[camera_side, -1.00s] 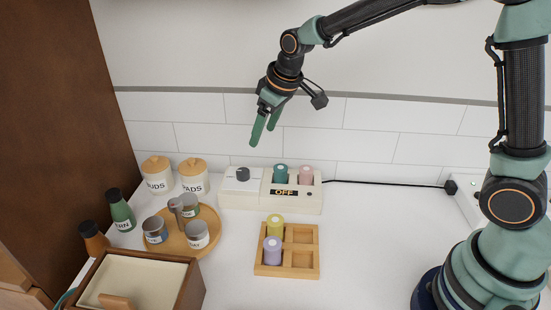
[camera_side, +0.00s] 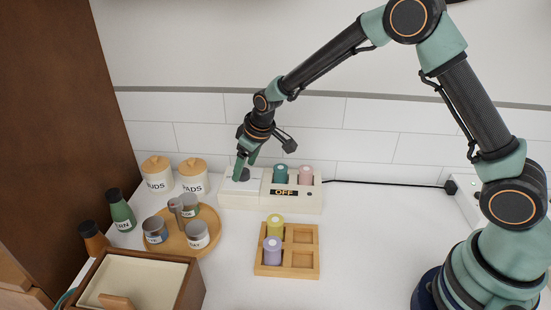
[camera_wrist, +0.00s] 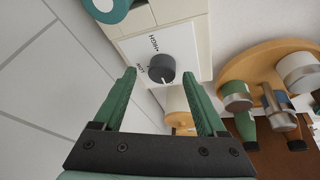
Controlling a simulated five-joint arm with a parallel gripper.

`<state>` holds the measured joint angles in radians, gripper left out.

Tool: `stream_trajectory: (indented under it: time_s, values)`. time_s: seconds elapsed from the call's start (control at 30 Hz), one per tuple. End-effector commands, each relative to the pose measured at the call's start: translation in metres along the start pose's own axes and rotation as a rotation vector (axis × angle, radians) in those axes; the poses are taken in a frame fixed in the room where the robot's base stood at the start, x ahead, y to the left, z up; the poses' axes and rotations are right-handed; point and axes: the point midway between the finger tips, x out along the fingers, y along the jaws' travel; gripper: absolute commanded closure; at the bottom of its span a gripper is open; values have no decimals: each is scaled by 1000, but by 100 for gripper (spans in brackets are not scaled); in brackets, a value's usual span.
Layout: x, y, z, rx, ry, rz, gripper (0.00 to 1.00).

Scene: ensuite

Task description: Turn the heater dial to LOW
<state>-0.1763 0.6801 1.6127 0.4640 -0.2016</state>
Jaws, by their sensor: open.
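The heater (camera_side: 230,199) is a long cream box at the back of the counter, with a display (camera_side: 284,193) reading OFF. Its dark grey dial (camera_wrist: 161,68) sits on a white plate with HIGH and LOW lettering; a third label is mostly hidden by the dial. A pale pointer mark shows on the dial's lower edge in the wrist view. My gripper (camera_side: 240,172) is open and points down over the dial, which its fingers partly hide in the side view. In the wrist view the dial shows between the fingertips; I cannot tell whether they touch it.
Teal and pink rolls (camera_side: 306,174) stand in the heater's right part. A wooden tray (camera_side: 304,272) with yellow and purple rolls lies in front. A round wooden tray (camera_side: 208,214) with tins and two canisters (camera_side: 194,181) are left. A black cable (camera_side: 380,183) runs right.

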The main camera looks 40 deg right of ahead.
Motion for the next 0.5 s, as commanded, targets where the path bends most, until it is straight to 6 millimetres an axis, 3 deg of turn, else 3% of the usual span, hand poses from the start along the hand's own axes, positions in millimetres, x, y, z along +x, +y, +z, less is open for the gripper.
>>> stream_trajectory:
  time_s: [0.43, 0.5]
  values:
    - [9, -1, 0, 0, 0, -1, 26]
    - [9, -1, 0, 0, 0, -1, 53]
